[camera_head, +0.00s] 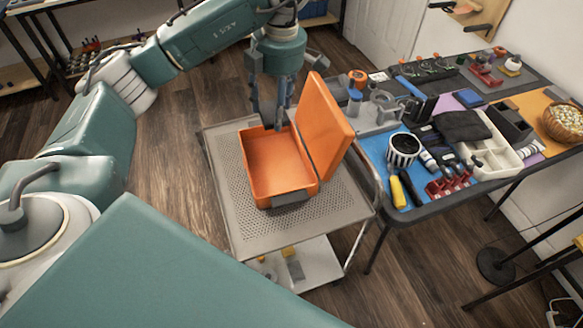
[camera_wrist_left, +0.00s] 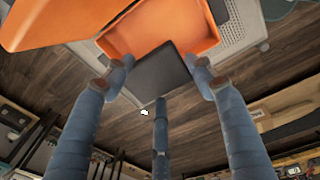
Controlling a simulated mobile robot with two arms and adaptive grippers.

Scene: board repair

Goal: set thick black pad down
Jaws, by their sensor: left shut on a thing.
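The thick black pad (camera_wrist_left: 158,74) is a flat dark slab between the fingers of my left gripper (camera_wrist_left: 160,78) in the left wrist view. In the head view my left gripper (camera_head: 272,115) points down over the far left part of the open orange case (camera_head: 272,165); the fingers are shut on the pad, which is hard to make out there. The case stands on a grey perforated cart top (camera_head: 235,215), with its lid (camera_head: 325,125) raised on the right. The case also shows in the left wrist view (camera_wrist_left: 150,35). My right gripper is not in view.
A workbench right of the cart holds a black-and-white striped cup (camera_head: 403,150), a yellow-handled tool (camera_head: 397,192), a black cloth (camera_head: 462,126) and a white tray (camera_head: 497,158). The raised lid stands close beside my left gripper. The cart top's front is clear.

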